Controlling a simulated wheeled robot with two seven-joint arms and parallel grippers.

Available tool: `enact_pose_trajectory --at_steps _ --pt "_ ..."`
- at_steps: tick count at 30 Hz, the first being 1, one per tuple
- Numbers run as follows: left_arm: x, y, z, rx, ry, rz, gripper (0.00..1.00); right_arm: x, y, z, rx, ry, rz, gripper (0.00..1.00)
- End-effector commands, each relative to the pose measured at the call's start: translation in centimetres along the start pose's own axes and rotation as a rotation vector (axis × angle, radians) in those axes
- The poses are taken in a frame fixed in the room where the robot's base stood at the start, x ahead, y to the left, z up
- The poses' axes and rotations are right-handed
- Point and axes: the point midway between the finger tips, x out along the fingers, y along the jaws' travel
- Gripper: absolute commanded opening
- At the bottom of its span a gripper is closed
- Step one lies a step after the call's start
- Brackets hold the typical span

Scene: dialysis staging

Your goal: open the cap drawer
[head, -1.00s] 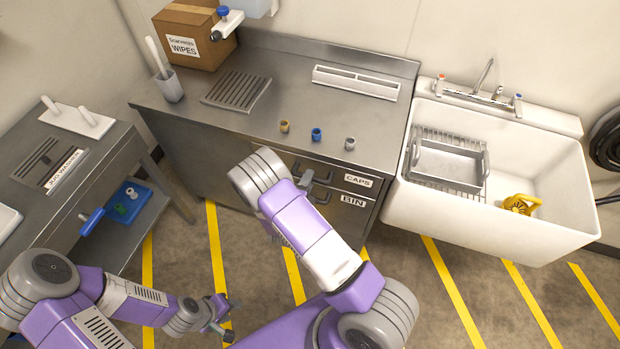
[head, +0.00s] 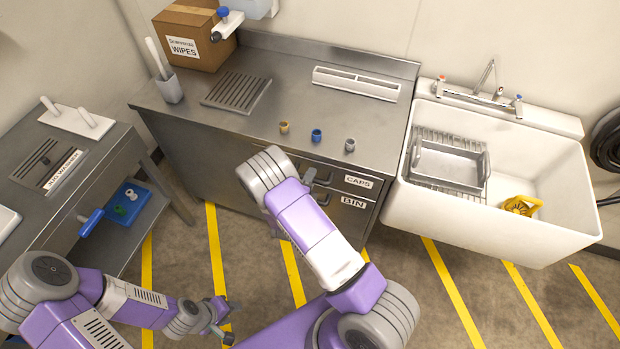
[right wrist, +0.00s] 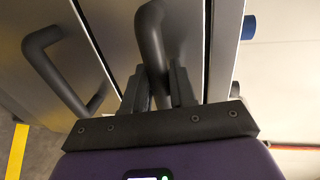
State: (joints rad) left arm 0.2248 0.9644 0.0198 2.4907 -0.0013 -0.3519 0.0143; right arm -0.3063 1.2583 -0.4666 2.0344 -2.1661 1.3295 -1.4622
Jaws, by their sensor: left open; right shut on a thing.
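The cap drawer (head: 338,176), labelled CAPS, is the upper drawer at the right of the steel cabinet. Its front looks about flush with the cabinet; I cannot make out a clear gap. In the right wrist view its dark bar handle (right wrist: 152,45) stands between the fingers of my right gripper (right wrist: 158,85), which is shut on it. In the head view my own wrist hides most of this grip. The BIN drawer (head: 350,202) sits just below, its handle (right wrist: 62,75) free in the wrist view. My left gripper (head: 228,324) is open and empty, low over the floor.
A yellow, a blue (head: 316,135) and a grey cup-like piece stand near the front edge of the counter (head: 220,122). A white sink (head: 500,235) adjoins on the right. A side table (head: 95,165) stands at left. The striped floor before the drawers is clear except for my arms.

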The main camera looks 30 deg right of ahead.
Motion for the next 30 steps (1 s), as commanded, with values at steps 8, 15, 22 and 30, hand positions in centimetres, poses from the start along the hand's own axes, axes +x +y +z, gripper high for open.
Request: enact_pose_trajectory --at_steps 8,15,22,30 --pt "-0.3 0.1 0.0 0.000 0.000 0.000 0.43 -1.2 0.2 0.1 -0.001 -0.002 0.001 0.00" --pt "-1.2 0.5 0.1 0.000 0.000 0.000 0.43 -5.6 1.0 0.1 -0.005 -0.005 0.002 0.00" --pt "-2.0 0.7 0.1 0.000 0.000 0.000 0.43 -11.5 2.2 0.1 -0.004 -0.006 0.002 0.00" --pt "-2.3 0.8 0.1 0.000 0.000 0.000 0.43 -17.6 3.5 0.0 -0.002 -0.004 0.001 0.00"
